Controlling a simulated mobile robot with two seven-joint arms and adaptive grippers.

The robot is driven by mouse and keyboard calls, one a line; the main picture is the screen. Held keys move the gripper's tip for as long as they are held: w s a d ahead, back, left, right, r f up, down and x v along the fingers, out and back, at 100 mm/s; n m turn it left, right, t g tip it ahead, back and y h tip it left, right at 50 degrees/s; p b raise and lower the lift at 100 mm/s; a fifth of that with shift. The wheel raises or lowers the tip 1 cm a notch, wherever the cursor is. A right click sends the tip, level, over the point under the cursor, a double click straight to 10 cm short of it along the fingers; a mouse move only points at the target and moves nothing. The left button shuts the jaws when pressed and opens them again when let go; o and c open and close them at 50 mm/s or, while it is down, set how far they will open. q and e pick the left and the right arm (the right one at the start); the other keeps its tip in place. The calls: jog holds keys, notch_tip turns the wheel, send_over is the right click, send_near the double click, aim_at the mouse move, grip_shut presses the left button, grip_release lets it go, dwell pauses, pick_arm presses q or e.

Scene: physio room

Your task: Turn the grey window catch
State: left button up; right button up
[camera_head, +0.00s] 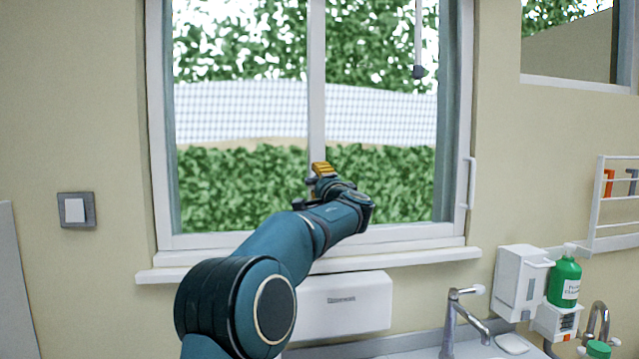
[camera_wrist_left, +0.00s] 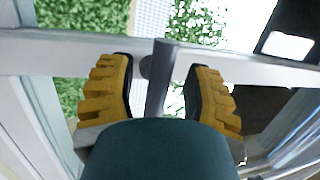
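The grey window catch (camera_wrist_left: 161,80) shows in the left wrist view as a dark grey lever on the pale window frame bar (camera_wrist_left: 235,62). My left gripper (camera_head: 322,169) reaches up to the central upright of the window in the head view. In the left wrist view its two yellow, ridged fingers stand on either side of the catch, with a visible gap on both sides. The gripper is open and around the lever, not closed on it. The lower part of the lever is hidden behind my dark wrist part. In the head view, the catch is hidden by my gripper. My right gripper is not in view.
A white sill (camera_head: 400,257) runs below the window, with a white dispenser box (camera_head: 345,305) under it. A tap (camera_head: 462,320), a green bottle (camera_head: 564,278) and a wall rack (camera_head: 612,240) are at the right. A pull cord (camera_head: 419,40) hangs at the upper right.

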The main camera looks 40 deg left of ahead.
pick_arm(q)
jog(key=v, duration=1.2)
jog(key=shift+f, duration=0.1)
dwell(0.4)
